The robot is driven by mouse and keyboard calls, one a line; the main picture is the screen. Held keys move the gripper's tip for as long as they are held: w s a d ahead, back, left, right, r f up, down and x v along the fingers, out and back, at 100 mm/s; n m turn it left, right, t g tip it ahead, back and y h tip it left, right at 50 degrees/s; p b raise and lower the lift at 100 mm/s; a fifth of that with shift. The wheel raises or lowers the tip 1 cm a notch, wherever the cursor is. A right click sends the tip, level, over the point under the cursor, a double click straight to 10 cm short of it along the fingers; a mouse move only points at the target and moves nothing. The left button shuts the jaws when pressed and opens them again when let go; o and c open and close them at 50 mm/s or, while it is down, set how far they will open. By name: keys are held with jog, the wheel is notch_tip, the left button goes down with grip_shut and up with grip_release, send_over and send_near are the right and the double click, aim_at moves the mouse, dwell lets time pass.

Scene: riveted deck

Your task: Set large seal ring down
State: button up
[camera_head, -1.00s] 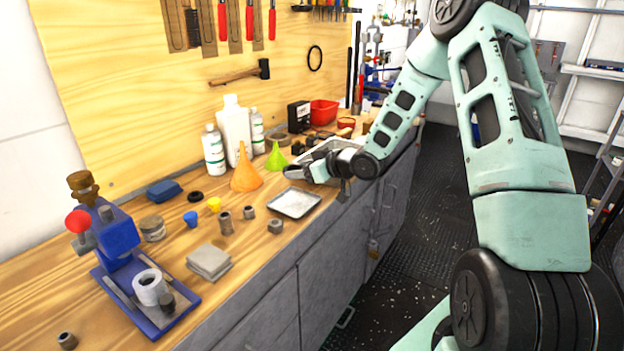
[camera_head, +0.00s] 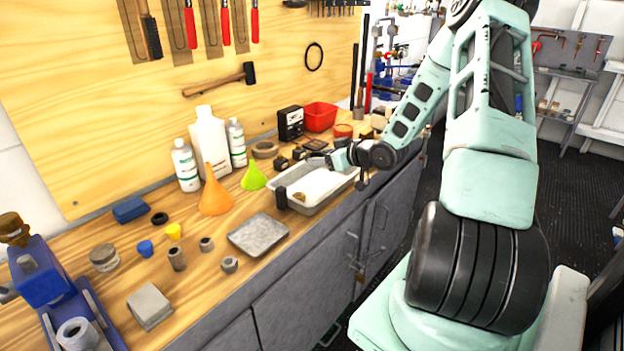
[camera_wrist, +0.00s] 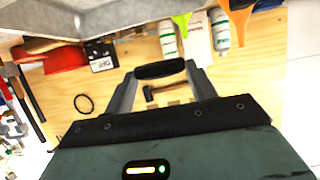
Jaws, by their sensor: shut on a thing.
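The large seal ring (camera_wrist: 160,69) is a black band, seen nearly edge-on in the wrist view. My gripper (camera_wrist: 158,72) is shut on it, with one grey finger at each side. In the head view my gripper (camera_head: 324,160) is by the back edge of the large grey tray (camera_head: 290,203), towards its right end. The ring is too small and dark to make out clearly there. I cannot tell its exact height above the bench.
A flat metal tray (camera_head: 258,235) lies at the wooden bench's front edge. Orange funnel (camera_head: 215,192), green funnel (camera_head: 253,178) and white bottles stand left of my gripper. A red bin (camera_head: 320,116) and black box (camera_head: 290,123) stand behind. A black ring (camera_head: 313,57) hangs on the wall.

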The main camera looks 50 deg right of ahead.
aim_at(331, 191)
notch_tip(331, 191, down, 10)
jog(key=shift+d+r+p, duration=0.1)
jog(key=shift+d+p, duration=0.05)
jog(key=shift+p, duration=0.6)
jog(key=shift+s+f+b, duration=0.1)
jog(key=shift+f+b, duration=0.55)
jog(key=shift+f, duration=0.1)
jog(key=o, duration=1)
jog(key=shift+s+f, duration=0.1)
jog(key=shift+f, duration=0.1)
jog(key=shift+r, duration=0.15)
